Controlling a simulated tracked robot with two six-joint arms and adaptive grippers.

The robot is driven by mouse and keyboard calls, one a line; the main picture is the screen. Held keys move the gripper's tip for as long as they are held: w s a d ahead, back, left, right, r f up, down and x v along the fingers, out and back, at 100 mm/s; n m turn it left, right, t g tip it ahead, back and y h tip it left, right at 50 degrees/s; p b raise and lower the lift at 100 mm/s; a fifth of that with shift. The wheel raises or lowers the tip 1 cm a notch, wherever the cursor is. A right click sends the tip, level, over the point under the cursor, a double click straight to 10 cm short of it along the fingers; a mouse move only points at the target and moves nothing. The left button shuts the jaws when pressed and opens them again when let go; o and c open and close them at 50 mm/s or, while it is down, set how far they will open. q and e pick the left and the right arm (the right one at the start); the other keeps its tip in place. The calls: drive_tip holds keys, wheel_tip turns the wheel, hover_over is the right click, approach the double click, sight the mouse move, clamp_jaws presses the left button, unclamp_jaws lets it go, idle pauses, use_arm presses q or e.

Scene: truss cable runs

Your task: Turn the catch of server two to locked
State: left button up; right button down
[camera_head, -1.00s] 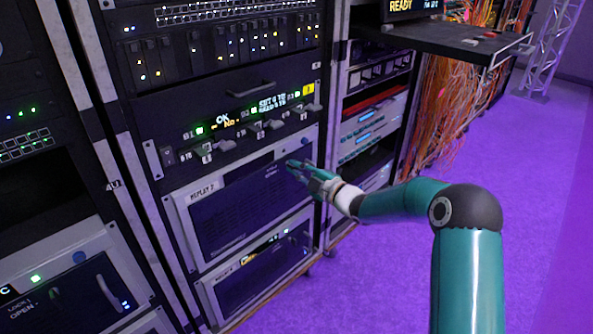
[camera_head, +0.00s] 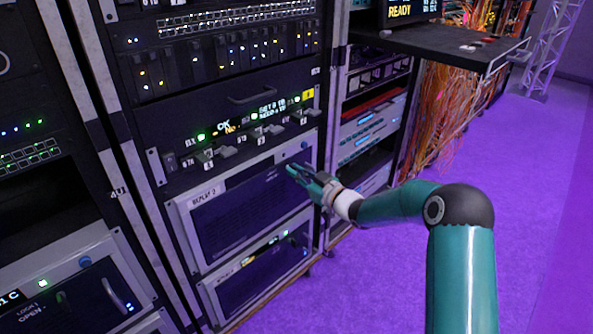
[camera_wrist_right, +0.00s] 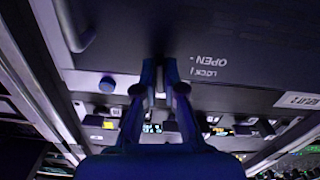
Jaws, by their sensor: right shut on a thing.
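Server two (camera_head: 240,215), a dark-faced unit with a light frame and a label reading "REPLAY 2" (camera_head: 203,196), sits low in the middle rack. My right gripper (camera_head: 293,170) is at the upper right of its face. The wrist view shows the face upside down, with LOCK and OPEN markings (camera_wrist_right: 204,67) beside my fingers (camera_wrist_right: 160,68). The fingers are shut on the catch, which they mostly hide, so its exact angle cannot be told. The server label also shows in the wrist view (camera_wrist_right: 298,100). My left gripper is out of view.
A panel with small levers and lit displays (camera_head: 240,130) is just above. Another server (camera_head: 262,272) sits below, and one with a LOCK/OPEN catch (camera_head: 80,295) is at lower left. A shelf (camera_head: 450,42) juts out at upper right. The purple floor at right is clear.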

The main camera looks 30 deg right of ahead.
drive_tip(key=shift+a+f+m, duration=0.1)
drive_tip(key=shift+f+m, duration=0.15)
drive_tip(key=shift+m, duration=0.65)
drive_tip(key=shift+p, duration=0.3)
drive_tip(key=c, duration=1.3)
unclamp_jaws()
drive_tip(key=shift+o, duration=0.2)
drive_tip(key=shift+r, duration=0.1)
drive_tip(key=v, duration=1.2)
drive_tip(key=shift+w, duration=0.1)
